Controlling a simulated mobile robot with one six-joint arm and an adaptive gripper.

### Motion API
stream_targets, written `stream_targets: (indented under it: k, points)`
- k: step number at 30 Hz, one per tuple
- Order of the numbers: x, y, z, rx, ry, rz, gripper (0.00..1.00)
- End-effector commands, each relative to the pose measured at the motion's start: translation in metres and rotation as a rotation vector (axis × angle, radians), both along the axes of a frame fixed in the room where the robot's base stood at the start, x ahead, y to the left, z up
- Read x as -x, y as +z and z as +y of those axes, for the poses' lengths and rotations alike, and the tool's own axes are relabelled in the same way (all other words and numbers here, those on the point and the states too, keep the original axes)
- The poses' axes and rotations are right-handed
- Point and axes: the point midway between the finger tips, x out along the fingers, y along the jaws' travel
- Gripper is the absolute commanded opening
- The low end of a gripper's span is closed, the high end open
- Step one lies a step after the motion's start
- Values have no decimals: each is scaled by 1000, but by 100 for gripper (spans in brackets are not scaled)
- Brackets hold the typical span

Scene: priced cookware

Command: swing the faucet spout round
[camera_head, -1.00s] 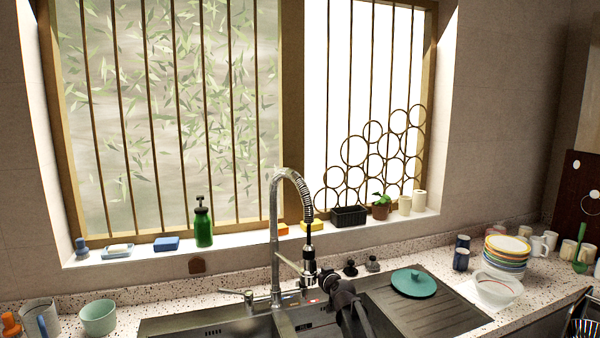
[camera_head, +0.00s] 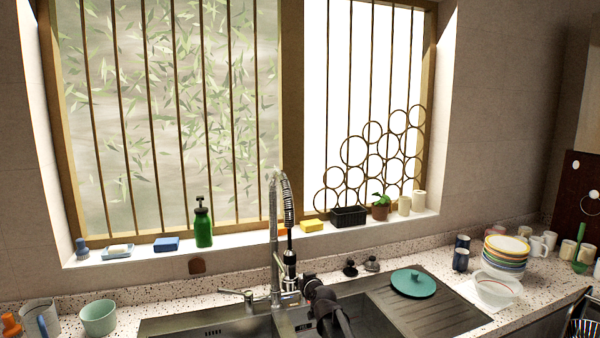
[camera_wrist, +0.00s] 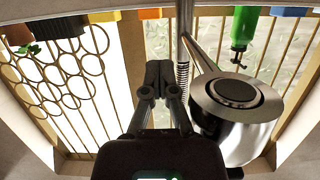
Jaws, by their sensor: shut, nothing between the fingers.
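The chrome faucet (camera_head: 274,235) stands at the back of the sink, with a tall post and a coiled spring spout (camera_head: 288,205) arching over. Its spray head (camera_head: 289,262) hangs close to the right of the post. My gripper (camera_head: 305,283) is beside the spray head on its right, low over the sink; I cannot tell whether they touch. In the wrist view the shut fingers (camera_wrist: 158,72) hold nothing, and the large round end of the spray head (camera_wrist: 235,115) is right of them. A lever handle (camera_head: 237,292) sticks out left of the faucet base.
A green soap bottle (camera_head: 203,226), sponges (camera_head: 167,244) and a black planter (camera_head: 348,216) line the sill behind. A teal lid (camera_head: 413,283) lies on the drainboard (camera_head: 430,310). The left basin (camera_head: 205,325) is clear.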

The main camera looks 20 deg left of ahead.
Motion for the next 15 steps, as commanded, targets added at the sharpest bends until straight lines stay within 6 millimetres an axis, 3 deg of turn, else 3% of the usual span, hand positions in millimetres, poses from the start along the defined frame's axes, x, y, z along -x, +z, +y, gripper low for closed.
stream_targets:
  k: [9, 15]
  points:
    - [-1, -1, 3, 1, 1, 0, 0]
    - [6, 0, 18, 2, 3, 0, 0]
